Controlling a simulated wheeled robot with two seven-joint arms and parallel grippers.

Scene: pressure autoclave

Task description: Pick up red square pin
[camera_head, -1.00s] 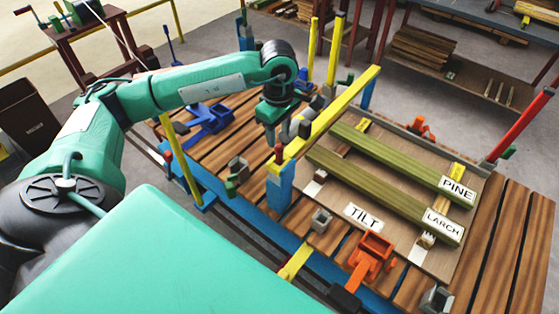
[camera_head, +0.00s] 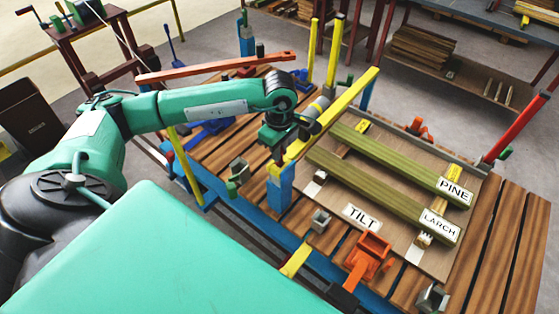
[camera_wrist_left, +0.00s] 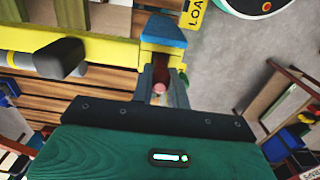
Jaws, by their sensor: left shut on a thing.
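The red square pin (camera_wrist_left: 160,72) shows in the left wrist view as a small dark red piece between my left gripper's fingers (camera_wrist_left: 161,92). The gripper is shut on it. In the head view my left gripper (camera_head: 275,158) points down at the near end of the yellow beam (camera_head: 330,112), just above the blue post (camera_head: 280,192). There the gripper hides the pin. I cannot tell whether the pin still sits in its hole. My right gripper is in neither view.
The tilt board (camera_head: 399,240) with pine and larch beams lies right of the post. An orange clamp (camera_head: 368,258) and grey blocks stand along the table's near edge. Yellow uprights rise behind the beam. A long red bar (camera_head: 215,67) lies behind my left arm.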

